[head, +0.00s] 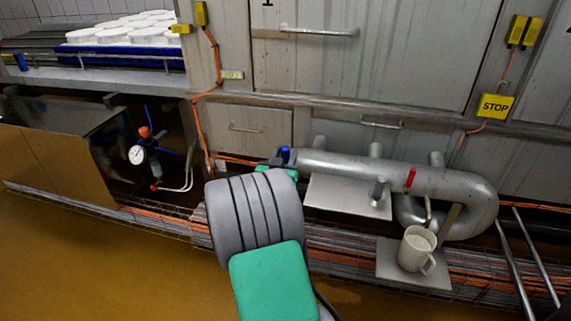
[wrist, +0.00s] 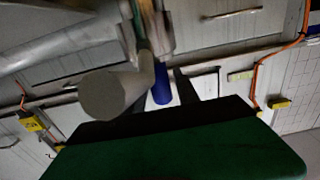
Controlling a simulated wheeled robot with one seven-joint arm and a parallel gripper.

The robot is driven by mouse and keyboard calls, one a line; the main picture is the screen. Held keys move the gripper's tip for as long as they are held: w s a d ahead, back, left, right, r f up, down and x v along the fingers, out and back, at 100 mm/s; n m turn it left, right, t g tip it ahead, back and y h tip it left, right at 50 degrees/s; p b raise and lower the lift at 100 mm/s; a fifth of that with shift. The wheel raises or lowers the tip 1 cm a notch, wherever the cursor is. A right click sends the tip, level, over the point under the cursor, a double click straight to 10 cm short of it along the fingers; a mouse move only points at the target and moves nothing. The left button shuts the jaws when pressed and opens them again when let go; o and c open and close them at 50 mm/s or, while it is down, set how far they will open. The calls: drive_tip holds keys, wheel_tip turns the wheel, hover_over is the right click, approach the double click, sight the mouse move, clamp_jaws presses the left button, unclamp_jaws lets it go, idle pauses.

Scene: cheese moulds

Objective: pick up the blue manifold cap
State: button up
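The blue manifold cap (head: 285,154) stands at the left end of the grey pipe manifold (head: 375,170) in the head view. It also shows in the wrist view as a blue cylinder (wrist: 161,90). My gripper (wrist: 164,86) has its dark fingers reaching toward the cap, which appears between them. A light gap shows between the cap and the right finger. The left finger is partly hidden behind a grey pipe stub (wrist: 110,93). In the head view my arm hides most of the gripper, so contact cannot be seen there.
A white mug (head: 416,249) stands on a low plate right of my arm. A red-handled valve (head: 409,180) is on the pipe. A pressure gauge (head: 137,154) is at the left. White moulds (head: 120,33) sit on a blue tray. Orange cables run along the wall.

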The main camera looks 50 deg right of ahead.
clamp_jaws()
idle(0.3)
drive_tip(key=shift+r, duration=0.1)
